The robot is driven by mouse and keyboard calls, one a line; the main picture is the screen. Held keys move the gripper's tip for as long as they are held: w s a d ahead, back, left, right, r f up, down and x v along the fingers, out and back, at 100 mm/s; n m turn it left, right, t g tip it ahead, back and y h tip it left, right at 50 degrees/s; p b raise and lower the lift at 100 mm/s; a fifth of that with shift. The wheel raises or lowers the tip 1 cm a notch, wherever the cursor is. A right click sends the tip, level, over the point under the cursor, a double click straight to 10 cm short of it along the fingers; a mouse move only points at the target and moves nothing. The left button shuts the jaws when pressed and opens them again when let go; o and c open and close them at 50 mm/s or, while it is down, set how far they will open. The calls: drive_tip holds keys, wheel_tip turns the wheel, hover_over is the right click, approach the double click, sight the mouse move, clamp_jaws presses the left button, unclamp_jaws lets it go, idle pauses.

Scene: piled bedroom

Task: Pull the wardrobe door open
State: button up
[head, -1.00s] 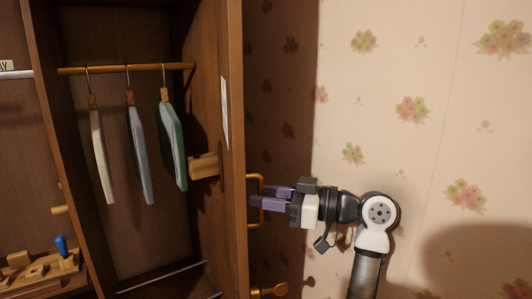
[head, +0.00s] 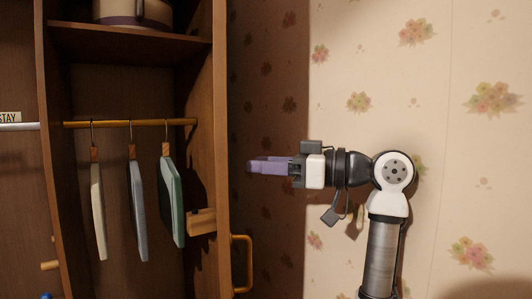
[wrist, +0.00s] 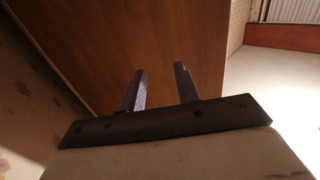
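The wardrobe stands open in the head view, and its interior shows. The wardrobe door (head: 221,120) is seen nearly edge-on at the right of the opening. Its yellow-brown loop handle (head: 242,264) sticks out to the right, low in the picture. My gripper (head: 250,166) is above the handle in the picture and apart from it, pointing left toward the door. In the wrist view my gripper (wrist: 160,69) has its two purple fingers spread with nothing between them. A broad brown wood panel (wrist: 165,35), probably the door's face, fills the view beyond them.
Three flat hanging items, cream (head: 99,212), grey (head: 138,210) and green (head: 172,200), hang from a rod (head: 110,124). A wooden block (head: 202,222) is inside near the door. A floral wall (head: 370,60) is behind my arm. Pale floor (wrist: 275,90) shows at right.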

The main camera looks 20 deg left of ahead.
wheel_tip(320, 180, up, 2)
drive_tip(key=shift+r, duration=0.1)
